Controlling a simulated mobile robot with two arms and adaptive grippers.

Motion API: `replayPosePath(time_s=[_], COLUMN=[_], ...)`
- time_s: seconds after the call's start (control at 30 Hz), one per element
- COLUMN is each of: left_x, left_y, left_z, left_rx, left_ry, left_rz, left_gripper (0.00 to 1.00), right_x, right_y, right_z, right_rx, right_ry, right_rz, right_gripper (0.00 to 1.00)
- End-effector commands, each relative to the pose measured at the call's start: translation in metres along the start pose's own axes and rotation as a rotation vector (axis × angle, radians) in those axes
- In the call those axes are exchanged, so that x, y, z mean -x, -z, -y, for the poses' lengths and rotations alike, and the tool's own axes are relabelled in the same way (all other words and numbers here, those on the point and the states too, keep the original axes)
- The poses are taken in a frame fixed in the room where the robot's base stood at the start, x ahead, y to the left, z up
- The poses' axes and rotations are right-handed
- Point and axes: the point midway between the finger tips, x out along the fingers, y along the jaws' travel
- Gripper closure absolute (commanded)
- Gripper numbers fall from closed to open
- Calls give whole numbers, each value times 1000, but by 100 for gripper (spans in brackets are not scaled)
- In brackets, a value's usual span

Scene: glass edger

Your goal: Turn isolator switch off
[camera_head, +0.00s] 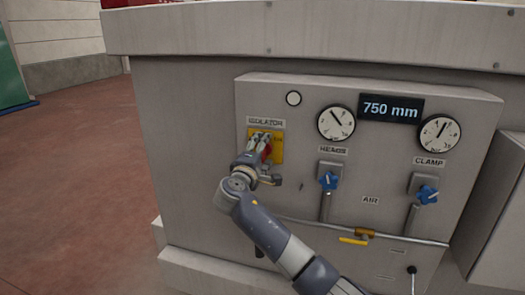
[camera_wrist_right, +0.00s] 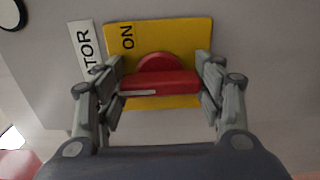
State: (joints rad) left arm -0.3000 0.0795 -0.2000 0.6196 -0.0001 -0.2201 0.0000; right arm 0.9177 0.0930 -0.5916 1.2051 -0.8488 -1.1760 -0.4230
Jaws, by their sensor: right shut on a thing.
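The isolator switch has a red handle (camera_wrist_right: 172,82) on a yellow plate (camera_wrist_right: 185,34), under the ISOLATOR label (camera_head: 266,122) on the grey panel. The plate also shows in the head view (camera_head: 279,152). My right gripper (camera_head: 262,147) is at the switch, its fingers shut on the two ends of the red handle. In the wrist view the handle lies level across the picture, with a pale mark on its left half. ON is lettered on the plate at upper left; any other lettering is hidden. My left gripper is out of view.
Right of the switch are the HEADS gauge (camera_head: 336,123), the CLAMP gauge (camera_head: 439,133), a display reading 750 mm (camera_head: 390,108) and blue valve knobs (camera_head: 328,181). A yellow lever (camera_head: 354,241) sits on a pipe below. Open reddish floor (camera_head: 75,190) lies left.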

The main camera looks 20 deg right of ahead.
Motion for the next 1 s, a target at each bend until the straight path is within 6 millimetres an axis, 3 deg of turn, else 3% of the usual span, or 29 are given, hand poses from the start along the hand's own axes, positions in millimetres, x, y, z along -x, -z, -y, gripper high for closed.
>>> replayPosePath(time_s=[0.37,0.4,0.47,0.83,1.0], left_x=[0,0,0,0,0], left_y=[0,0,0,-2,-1], left_z=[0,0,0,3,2], left_rx=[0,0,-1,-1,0], left_ry=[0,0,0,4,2], left_rz=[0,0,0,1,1], left_gripper=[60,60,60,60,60], right_x=[0,0,0,1,12], right_y=[0,0,0,0,1], right_z=[0,0,0,0,1], right_rx=[8,8,7,5,4], right_ry=[-1,-1,-1,0,1], right_rz=[-1,-1,-1,0,-2], right_gripper=[62,29,17,17,17])
